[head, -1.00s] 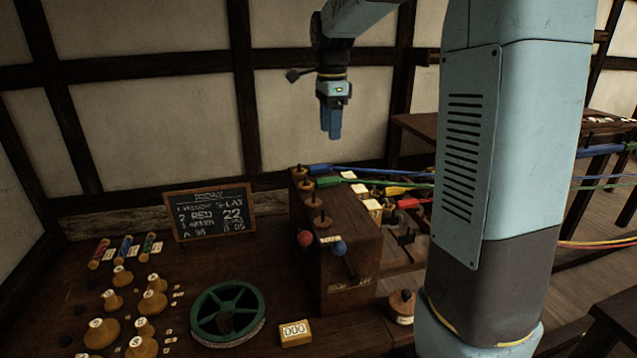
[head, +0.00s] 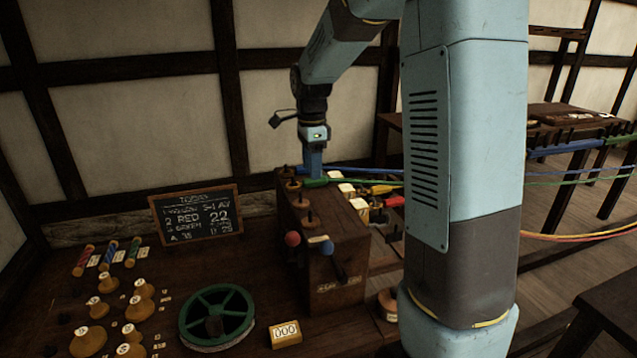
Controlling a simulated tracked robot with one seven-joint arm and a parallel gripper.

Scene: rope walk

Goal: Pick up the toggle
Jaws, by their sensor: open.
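My gripper (head: 313,168) points down over the back of the dark wooden block (head: 337,262), its tips close to the block's top. Jaws are seen edge-on, open, and nothing shows held in them. No piece is clearly marked as the toggle. Coloured rope-end pieces lie near the block: a green one (head: 316,183) just beside the fingertips, a yellow one (head: 381,189) and a red one (head: 394,201) farther right. The blue rope (head: 352,170) runs right from behind the fingers; its end piece is mostly hidden by them. Whether the fingers touch anything is unclear.
My arm column hides the right middle.

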